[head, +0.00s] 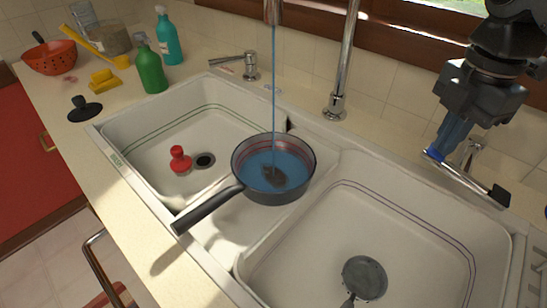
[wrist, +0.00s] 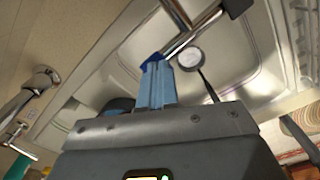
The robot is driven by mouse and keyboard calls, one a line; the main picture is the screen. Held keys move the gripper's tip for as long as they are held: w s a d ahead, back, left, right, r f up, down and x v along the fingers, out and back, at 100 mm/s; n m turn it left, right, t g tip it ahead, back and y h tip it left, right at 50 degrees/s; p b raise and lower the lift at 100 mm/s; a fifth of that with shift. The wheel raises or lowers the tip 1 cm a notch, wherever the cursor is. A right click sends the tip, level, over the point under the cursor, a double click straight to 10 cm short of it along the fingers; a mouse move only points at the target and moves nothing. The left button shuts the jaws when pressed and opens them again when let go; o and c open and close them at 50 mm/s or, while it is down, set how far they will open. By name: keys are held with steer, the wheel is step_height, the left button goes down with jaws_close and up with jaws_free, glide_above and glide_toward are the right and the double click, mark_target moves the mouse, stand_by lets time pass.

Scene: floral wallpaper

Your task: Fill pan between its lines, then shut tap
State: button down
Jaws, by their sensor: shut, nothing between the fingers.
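The dark pan (head: 300,190) stands over the divider between the two basins, its handle toward the lower left. A thin stream of water (head: 274,90) falls from the tap spout (head: 273,12) into it. Blue water (head: 262,165) covers the pan's bottom, and a reddish line shows on the inner wall above the water; a second line is not clear. The tap lever (head: 470,178) is a long bar with a blue end, also in the wrist view (wrist: 190,38). My gripper (head: 440,148) is shut and empty, its blue fingertips (wrist: 153,66) at the lever's blue end; contact is unclear.
A red plunger-like object (head: 180,160) stands in the left basin. A grey round utensil (head: 364,277) lies in the right basin. A green bottle (head: 150,70), teal spray bottle (head: 168,40) and orange colander (head: 50,58) stand on the left counter. The tall tap pipe (head: 345,60) rises behind.

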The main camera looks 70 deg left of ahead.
steer(key=shift+f, duration=0.25)
step_height(320, 180, up, 3)
steer(key=p, duration=0.4)
steer(key=shift+r, duration=0.15)
steer(key=p, duration=0.3)
glide_above(507, 197)
steer(key=shift+a, duration=0.1)
steer(key=shift+f, duration=0.25)
steer(key=shift+f+b, duration=1)
steer(key=shift+f, duration=1.2)
steer(key=shift+r, duration=0.15)
stand_by(3.5)
